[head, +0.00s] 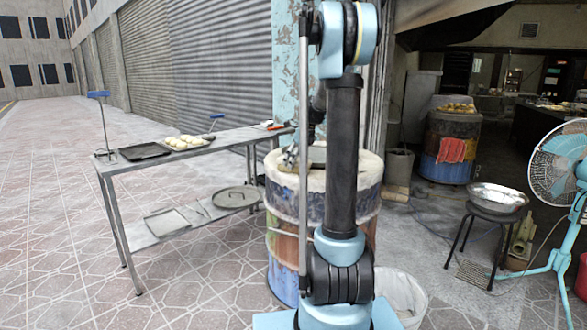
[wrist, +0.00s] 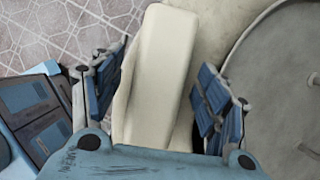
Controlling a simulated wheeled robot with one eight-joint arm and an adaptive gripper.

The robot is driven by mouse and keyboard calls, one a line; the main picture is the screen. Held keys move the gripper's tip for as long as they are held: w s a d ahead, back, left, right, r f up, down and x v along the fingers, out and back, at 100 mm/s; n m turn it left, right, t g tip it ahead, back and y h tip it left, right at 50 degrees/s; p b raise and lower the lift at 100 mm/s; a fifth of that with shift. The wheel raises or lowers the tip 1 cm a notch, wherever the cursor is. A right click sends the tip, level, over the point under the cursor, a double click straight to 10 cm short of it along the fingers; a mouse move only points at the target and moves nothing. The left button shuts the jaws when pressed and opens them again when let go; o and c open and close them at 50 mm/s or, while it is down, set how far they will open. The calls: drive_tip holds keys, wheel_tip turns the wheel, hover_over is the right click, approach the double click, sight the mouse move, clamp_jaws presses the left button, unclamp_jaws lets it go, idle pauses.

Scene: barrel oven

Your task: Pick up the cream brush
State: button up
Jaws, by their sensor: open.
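The cream brush (wrist: 163,60) shows in the wrist view as a long pale block running from the top middle down between the fingers. My gripper (wrist: 160,88) is open, with one blue-padded finger on each side of the brush. The left finger is close to the brush's side; I cannot tell whether it touches. In the head view my gripper (head: 291,157) is at the top of the barrel oven (head: 285,205), left of my arm. My arm hides much of the barrel top there, and the lower end of the brush is hidden by my gripper in the wrist view.
A metal table (head: 108,168) stands left of the barrel, with a dark tray (head: 145,151) and a tray of dough pieces (head: 183,142). A stool with a metal bowl (head: 497,197) and a standing fan (head: 558,165) are at the right. A white bucket (head: 405,295) is beside the barrel.

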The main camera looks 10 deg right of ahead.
drive_tip(key=shift+c, duration=0.3)
drive_tip(key=c, duration=1.3)
drive_tip(key=shift+r, duration=0.15)
wheel_tip(320, 180, up, 10)
drive_tip(key=shift+f, duration=0.1)
drive_tip(key=o, duration=0.6)
drive_tip(key=shift+c, duration=1.4)
drive_tip(key=shift+s, duration=0.15)
